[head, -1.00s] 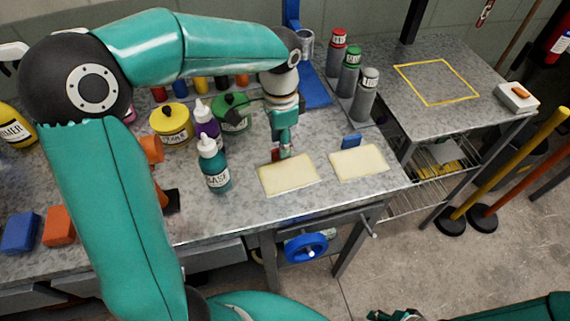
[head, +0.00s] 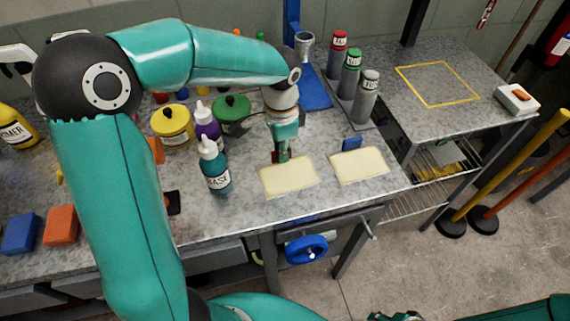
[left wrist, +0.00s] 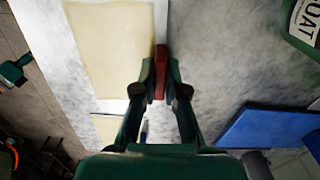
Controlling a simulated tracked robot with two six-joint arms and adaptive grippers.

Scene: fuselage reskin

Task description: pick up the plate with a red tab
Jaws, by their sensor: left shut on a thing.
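The plate with a red tab (head: 289,177) lies on the grey speckled workbench, a flat cream rectangle. Its red tab (left wrist: 161,72) stands at the plate's edge. My left gripper (head: 283,155) points down at the plate's far edge and is shut on the red tab; in the left wrist view its fingers (left wrist: 160,85) have the tab between them. The plate appears to rest on the bench. A second cream plate (head: 358,166) with a blue tab (head: 352,144) lies just right of it. Part of my right arm shows at the bottom edge; its gripper is barely visible.
A teal bottle (head: 215,170), a purple bottle (head: 208,125) and yellow (head: 174,130) and green pots (head: 232,112) stand left of the gripper. Several grey cans (head: 365,98) stand at the back right. A side table (head: 470,80) bears an empty yellow outline (head: 437,105).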

